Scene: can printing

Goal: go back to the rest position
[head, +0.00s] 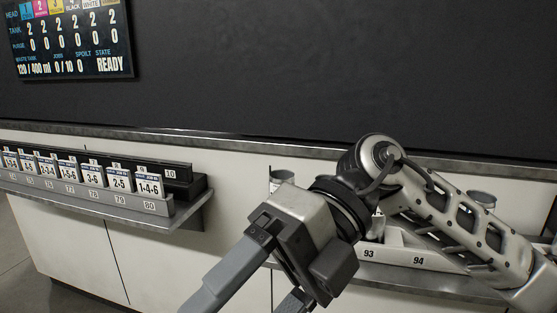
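My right arm comes in from the right and reaches across the right-hand shelf. Its gripper (246,300) points down and to the left in the lower middle of the head view. Its two grey fingers are apart, with nothing visible between them. The fingertips are close to or beyond the bottom edge of the picture. My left gripper is not in view.
A left shelf (186,218) holds a row of numbered cards (119,184). A right shelf with a white numbered holder (395,257) lies partly behind my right arm. Metal cans (482,199) stand there. A status screen (70,40) reads READY.

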